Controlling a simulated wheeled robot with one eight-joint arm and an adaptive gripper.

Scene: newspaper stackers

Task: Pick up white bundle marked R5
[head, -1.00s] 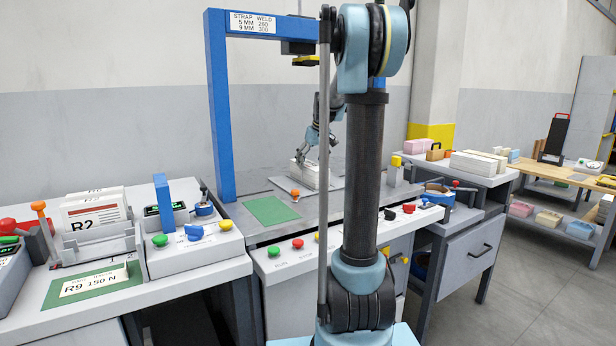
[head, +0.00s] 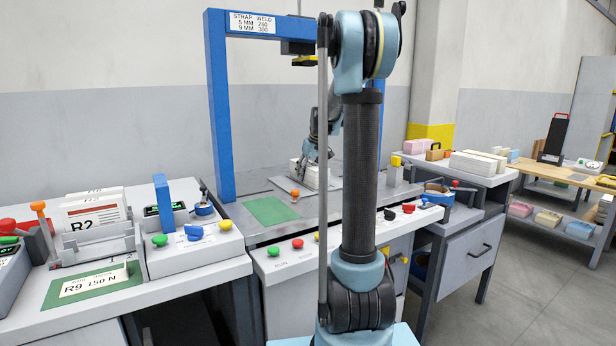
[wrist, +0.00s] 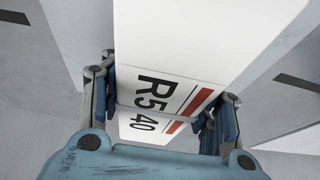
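The white bundle marked R5 (wrist: 165,92) fills the middle of the wrist view, with a red bar and a "40" on its end. In the head view, a white bundle (head: 316,176) lies on the grey plate under the blue frame, partly behind my arm. My gripper (wrist: 165,100) has one finger on each side of the R5 bundle, very near its sides. Whether the fingers press on it cannot be told. My gripper also shows small in the head view (head: 312,156), at the white bundle; its fingertips are partly hidden.
A blue frame (head: 222,110) stands left of my gripper. A green mat (head: 271,211) lies in front of it. An R2 bundle (head: 92,216) stands in a holder at left. Light bundles (head: 478,163) lie on the right-hand bench. Buttons line the front edge.

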